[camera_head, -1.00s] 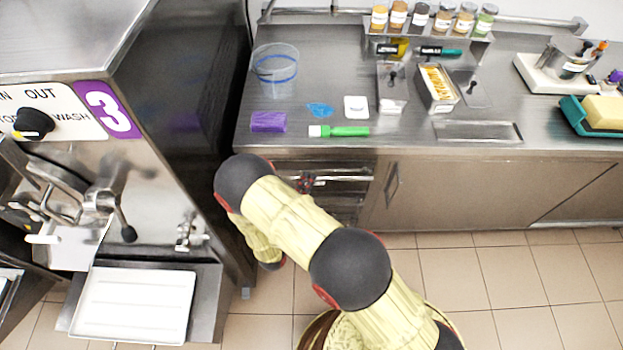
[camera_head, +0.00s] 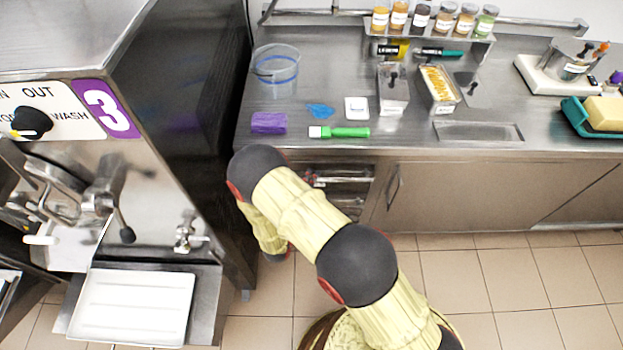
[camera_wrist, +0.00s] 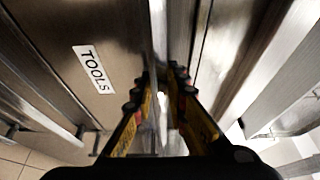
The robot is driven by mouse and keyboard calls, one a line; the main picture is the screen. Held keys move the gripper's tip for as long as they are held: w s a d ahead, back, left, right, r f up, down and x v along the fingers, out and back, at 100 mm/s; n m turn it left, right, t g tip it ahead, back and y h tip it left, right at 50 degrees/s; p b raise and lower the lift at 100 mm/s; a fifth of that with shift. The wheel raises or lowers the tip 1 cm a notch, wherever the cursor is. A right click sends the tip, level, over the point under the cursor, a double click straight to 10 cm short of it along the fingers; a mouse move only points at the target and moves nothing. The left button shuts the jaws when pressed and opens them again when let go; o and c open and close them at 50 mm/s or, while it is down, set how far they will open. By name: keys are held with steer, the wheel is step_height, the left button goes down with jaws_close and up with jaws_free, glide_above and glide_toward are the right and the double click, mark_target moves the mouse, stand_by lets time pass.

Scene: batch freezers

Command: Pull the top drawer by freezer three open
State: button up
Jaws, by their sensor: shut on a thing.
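The drawer stack (camera_head: 345,185) by freezer three (camera_head: 115,110) sits under the counter, just right of the freezer's dark side. My arm covers its left part in the head view, and my gripper is mostly hidden there. In the wrist view my gripper (camera_wrist: 161,88) is shut on a thin metal drawer handle (camera_wrist: 158,50), which runs between the two fingers.
The steel counter (camera_head: 400,135) above holds a clear bucket (camera_head: 276,72), a purple block (camera_head: 268,123), a green-handled tool (camera_head: 345,132) and several jars. A cabinet door (camera_head: 450,190) stands right of the drawers. The tiled floor (camera_head: 450,270) in front is clear.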

jaws_close()
stand_by(0.4)
